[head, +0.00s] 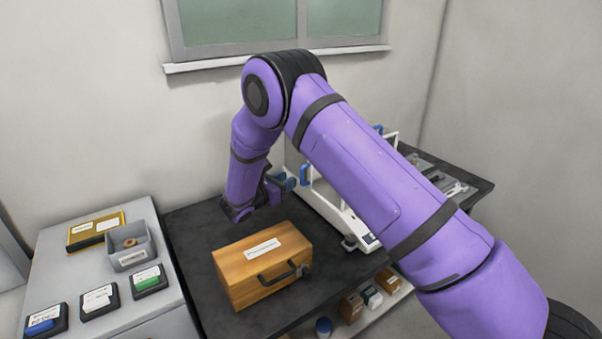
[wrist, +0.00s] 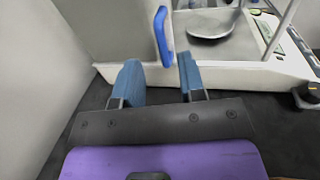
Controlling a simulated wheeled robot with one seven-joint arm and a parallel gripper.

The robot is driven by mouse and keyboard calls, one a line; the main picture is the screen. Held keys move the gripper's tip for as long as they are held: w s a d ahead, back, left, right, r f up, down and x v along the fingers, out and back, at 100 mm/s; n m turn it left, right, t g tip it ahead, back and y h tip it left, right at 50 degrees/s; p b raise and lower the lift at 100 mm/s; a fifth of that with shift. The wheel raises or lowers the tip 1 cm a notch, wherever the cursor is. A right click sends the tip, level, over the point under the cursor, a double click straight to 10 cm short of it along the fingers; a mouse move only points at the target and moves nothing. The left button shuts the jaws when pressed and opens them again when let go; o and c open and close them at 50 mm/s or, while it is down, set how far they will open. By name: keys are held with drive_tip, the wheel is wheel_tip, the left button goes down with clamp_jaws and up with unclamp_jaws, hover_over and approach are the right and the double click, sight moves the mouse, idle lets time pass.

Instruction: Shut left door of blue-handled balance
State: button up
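The balance (head: 341,213) stands on the dark table, largely hidden behind my purple arm in the head view. Its white base (wrist: 255,62) and round metal pan (wrist: 211,24) show in the wrist view. A blue door handle (wrist: 163,38) stands upright just beyond my gripper; it also shows in the head view (head: 305,174). A pale panel (wrist: 112,30) lies left of this handle; how far the door is open is unclear. My gripper (wrist: 160,78) has its two blue fingers apart, with nothing between them. The handle is ahead of the gap, apparently not touched.
A wooden case (head: 262,266) with a black handle sits on the dark table in front of the balance. A grey cabinet (head: 75,275) at left bears a bin (head: 130,247) and labelled boxes. A wall stands close behind. A dark round knob (wrist: 309,95) is at the balance's right.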

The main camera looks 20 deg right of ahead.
sight(302, 170)
drive_tip(key=x, duration=0.7)
